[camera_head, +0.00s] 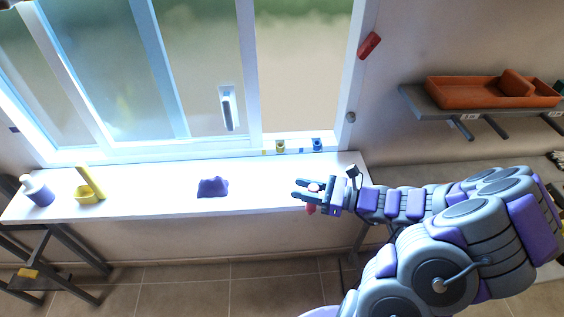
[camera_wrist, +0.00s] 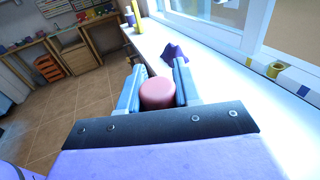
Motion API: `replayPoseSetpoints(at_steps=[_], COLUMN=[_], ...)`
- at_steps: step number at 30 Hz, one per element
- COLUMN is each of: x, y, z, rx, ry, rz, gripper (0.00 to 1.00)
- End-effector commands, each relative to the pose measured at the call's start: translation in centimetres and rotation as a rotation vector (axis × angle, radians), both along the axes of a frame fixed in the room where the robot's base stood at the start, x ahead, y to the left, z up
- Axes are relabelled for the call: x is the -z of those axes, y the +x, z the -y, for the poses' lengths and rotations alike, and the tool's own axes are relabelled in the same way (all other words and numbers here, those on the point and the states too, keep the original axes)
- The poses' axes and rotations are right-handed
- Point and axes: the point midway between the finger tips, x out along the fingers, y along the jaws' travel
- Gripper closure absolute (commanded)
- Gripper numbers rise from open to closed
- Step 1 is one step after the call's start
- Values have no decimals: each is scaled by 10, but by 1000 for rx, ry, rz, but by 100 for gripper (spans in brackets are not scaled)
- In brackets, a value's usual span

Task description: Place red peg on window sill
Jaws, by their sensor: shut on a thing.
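My gripper (camera_head: 308,190) is at the right part of the white window sill (camera_head: 267,188), over its front edge. It is shut on a red peg, whose pinkish round top shows between the two fingers in the wrist view (camera_wrist: 157,93). In the head view the peg (camera_head: 311,208) shows partly, between and just below the fingers. Its lower end is hidden in the wrist view. I cannot tell whether the peg touches the sill.
On the sill are a purple block (camera_head: 213,187), a yellow holder (camera_head: 89,186) and a white bottle with a purple lower part (camera_head: 38,190). Small yellow and blue pieces (camera_head: 317,145) are by the window frame. A shelf with an orange tray (camera_head: 470,92) is at right.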

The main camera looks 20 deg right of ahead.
Motion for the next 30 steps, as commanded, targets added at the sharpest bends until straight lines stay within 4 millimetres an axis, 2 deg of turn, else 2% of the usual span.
replayPoseSetpoints(at_steps=[18,22,30], x=[14,14,16], y=[113,126,139], z=[48,54,59], rx=[-2,-1,-1], ry=[-3,-1,1], rz=[2,1,3], gripper=[100,100,100])
